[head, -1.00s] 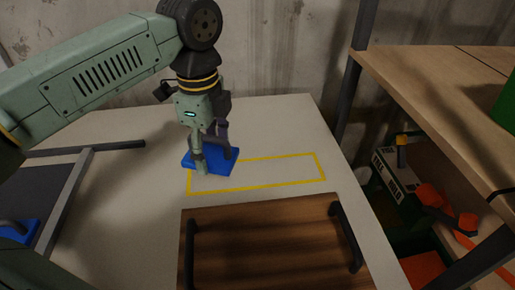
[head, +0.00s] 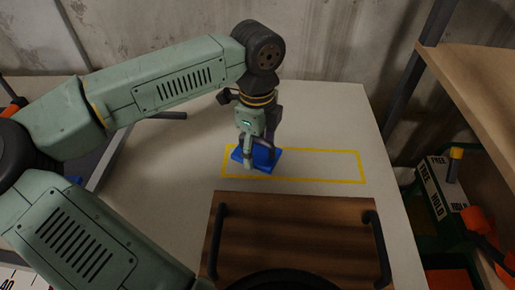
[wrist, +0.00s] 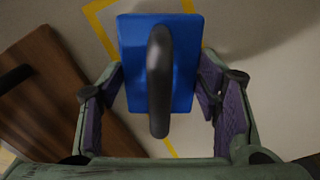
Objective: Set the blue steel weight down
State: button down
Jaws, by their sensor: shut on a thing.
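The blue steel weight (head: 268,165), a flat blue block with a dark loop handle, is at the left end of a yellow outlined rectangle (head: 320,181) on the pale table. My gripper (head: 256,157) points down over it and is shut on it. In the wrist view the weight (wrist: 185,95) lies between my two purple-padded fingers, with its handle toward the camera. Yellow lines pass behind it there. Its underside is hidden, so I cannot tell whether it touches the table.
A brown wooden board (head: 300,235) with two dark handles lies just in front of the rectangle. The right part of the rectangle is bare. A wooden shelf (head: 485,85) stands at the right, with a green crate (head: 432,228) below it. A concrete wall is behind.

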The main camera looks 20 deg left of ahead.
jog(key=shift+f, duration=0.75)
jog(key=shift+f, duration=0.15)
jog(key=c, duration=0.5)
grip_release()
jog(key=shift+r, duration=0.3)
jog(key=shift+w+r, duration=0.1)
jog(key=shift+r, duration=0.25)
notch_tip(320, 180, up, 11)
jog(key=shift+b, duration=0.75)
